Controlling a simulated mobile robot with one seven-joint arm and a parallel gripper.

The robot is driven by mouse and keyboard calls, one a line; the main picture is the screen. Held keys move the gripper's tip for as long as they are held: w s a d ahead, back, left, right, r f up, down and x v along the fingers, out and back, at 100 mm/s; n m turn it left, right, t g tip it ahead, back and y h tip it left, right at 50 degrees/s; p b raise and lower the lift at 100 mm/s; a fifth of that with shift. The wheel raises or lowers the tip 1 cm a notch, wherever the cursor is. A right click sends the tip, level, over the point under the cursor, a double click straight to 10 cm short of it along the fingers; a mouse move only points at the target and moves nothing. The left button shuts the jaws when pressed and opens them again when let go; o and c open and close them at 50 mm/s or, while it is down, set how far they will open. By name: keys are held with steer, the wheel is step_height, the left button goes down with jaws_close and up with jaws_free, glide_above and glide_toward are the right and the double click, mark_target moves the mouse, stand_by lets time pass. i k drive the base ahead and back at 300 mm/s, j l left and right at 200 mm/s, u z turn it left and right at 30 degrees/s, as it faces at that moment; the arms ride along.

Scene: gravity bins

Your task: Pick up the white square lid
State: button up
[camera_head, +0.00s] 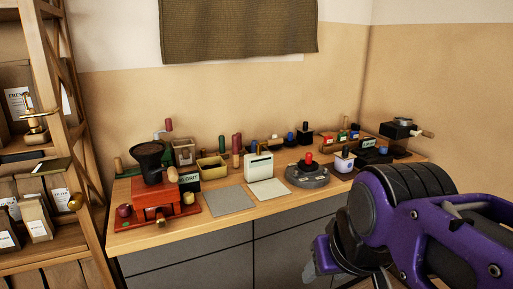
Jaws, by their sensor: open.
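A flat, pale square piece (269,189), which looks like the white square lid, lies on the wooden counter. It is just in front of an upright white box (258,167). A grey square mat (229,200) lies to its left. My gripper (318,264) is at the lower right, in front of the counter and apart from the pale square. It is open, and no object shows in it. Its fingers are partly hidden by my purple arm and the frame's bottom edge.
A red grinder with a black hopper (150,160) stands at the counter's left. A round grey base with a red knob (308,174) and a small white jar (344,163) stand right of the pale square. Several small items line the back. A wooden shelf (75,100) rises at far left.

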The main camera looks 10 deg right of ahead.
mark_target(345, 155)
steer(key=i+l+u, duration=0.2)
steer(key=l, duration=0.15)
steer(key=i+l+u, duration=0.2)
steer(key=l, duration=0.15)
steer(key=i+l, duration=0.15)
steer(key=l, duration=0.25)
steer(key=i+l+u, duration=0.1)
steer(key=l, duration=0.25)
steer(key=i+l, duration=0.25)
steer(key=l, duration=0.15)
steer(key=i+l+u, duration=0.15)
steer(key=l, duration=0.25)
